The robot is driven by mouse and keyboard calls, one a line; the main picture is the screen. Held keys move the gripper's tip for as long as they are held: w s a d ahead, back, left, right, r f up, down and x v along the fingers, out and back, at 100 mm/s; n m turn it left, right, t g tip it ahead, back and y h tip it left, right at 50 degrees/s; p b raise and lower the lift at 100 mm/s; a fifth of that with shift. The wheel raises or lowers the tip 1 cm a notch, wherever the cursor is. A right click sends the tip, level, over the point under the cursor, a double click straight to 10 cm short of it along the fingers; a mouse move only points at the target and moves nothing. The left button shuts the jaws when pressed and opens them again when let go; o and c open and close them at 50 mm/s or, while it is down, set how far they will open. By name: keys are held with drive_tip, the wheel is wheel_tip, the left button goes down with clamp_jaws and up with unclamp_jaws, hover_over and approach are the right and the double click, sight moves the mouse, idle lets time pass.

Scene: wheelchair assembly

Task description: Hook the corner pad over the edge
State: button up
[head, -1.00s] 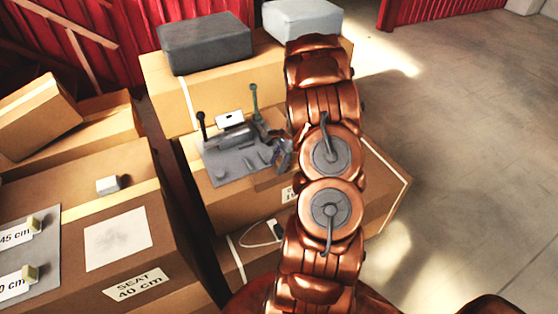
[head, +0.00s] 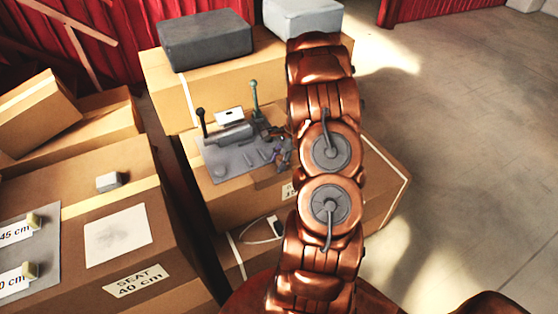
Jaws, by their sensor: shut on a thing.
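My gripper (head: 279,155) shows small and partly behind my arm, at the right edge of the grey tool plate (head: 222,163). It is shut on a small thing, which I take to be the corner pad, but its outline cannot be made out. The plate lies on a cardboard box (head: 232,196), whose front edge runs just below the gripper. Whether the pad touches this edge cannot be told. My arm hides the right part of the box top.
A taller box (head: 163,95) behind carries a dark grey cushion (head: 205,40) and a light one (head: 303,17). Left, a big box (head: 160,262) bears a small pale block (head: 109,181). Floor at right is clear.

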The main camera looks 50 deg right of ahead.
drive_tip(key=shift+f, duration=0.1)
drive_tip(key=o, duration=1.2)
drive_tip(key=v, duration=1.2)
drive_tip(key=shift+s, duration=0.1)
drive_tip(key=s+a+r+n+g+h, duration=0.15)
drive_tip(key=a+r+n, duration=0.4)
drive_tip(key=a, duration=0.65)
drive_tip(key=s+a+r+n+g, duration=0.15)
drive_tip(key=a+r+n, duration=0.35)
drive_tip(key=a, duration=0.6)
drive_tip(key=s+a+r+n+h, duration=0.1)
drive_tip(key=s+a+n, duration=0.2)
drive_tip(key=s, duration=0.3)
drive_tip(key=s+a+r+n, duration=0.1)
drive_tip(key=s+a+n, duration=0.3)
drive_tip(key=s+a, duration=0.2)
drive_tip(key=s+a+r+n+h, duration=0.1)
drive_tip(key=s+a+n, duration=0.3)
drive_tip(key=s, duration=0.3)
drive_tip(key=shift+s+a+r+h, duration=0.2)
drive_tip(key=shift+a+r+h, duration=0.15)
drive_tip(key=shift+a, duration=0.1)
